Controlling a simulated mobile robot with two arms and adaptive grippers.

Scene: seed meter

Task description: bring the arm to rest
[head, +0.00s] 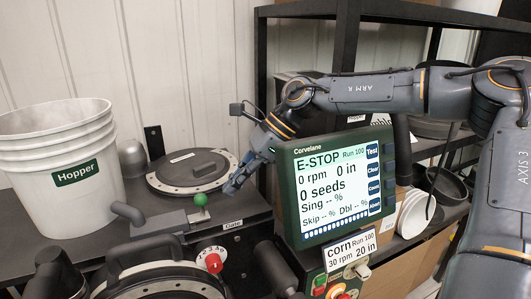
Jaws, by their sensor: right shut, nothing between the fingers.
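My right gripper (231,187) is shut and empty. It points down and to the left, just right of a small green ball-shaped knob (201,199). In this view its fingertips look apart from the knob. My left gripper is not in view.
A green monitor (338,187) showing E-STOP stands close to the right gripper. A white hopper bucket (62,150) is at the left. A round lidded disc (188,170) lies behind the knob. A red knob (214,263) is in front. Dark shelving (345,55) stands behind.

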